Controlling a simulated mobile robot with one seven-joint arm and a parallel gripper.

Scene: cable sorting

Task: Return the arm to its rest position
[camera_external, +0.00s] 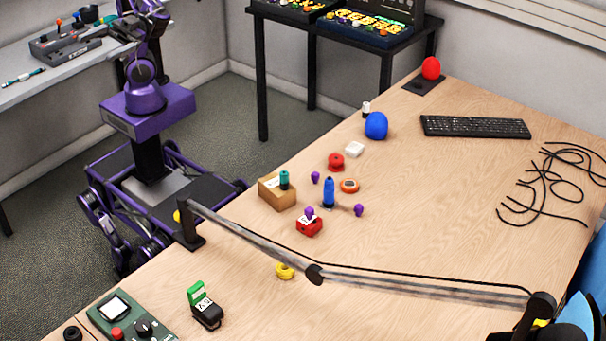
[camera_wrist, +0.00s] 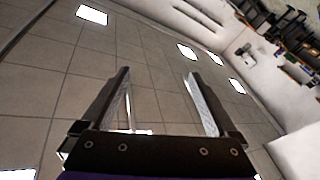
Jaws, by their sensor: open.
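My purple arm (camera_external: 145,95) stands on my mobile base at the left of the external view, beyond the table's left edge. It is folded upright, and its upper part runs out of the top of the picture. My gripper shows in the wrist view (camera_wrist: 160,95), with its two fingers spread apart and nothing between them. The wrist camera looks toward the tiled ceiling, with a wall and shelving at the right. In the external view the gripper cannot be made out.
The wooden table (camera_external: 420,200) carries a cable track (camera_external: 250,238), black cables (camera_external: 550,185), a keyboard (camera_external: 475,127), a blue rounded object (camera_external: 376,126), a cardboard box (camera_external: 277,192) and several small parts. A grey bench (camera_external: 50,75) is close at my arm's left. Black side tables stand behind.

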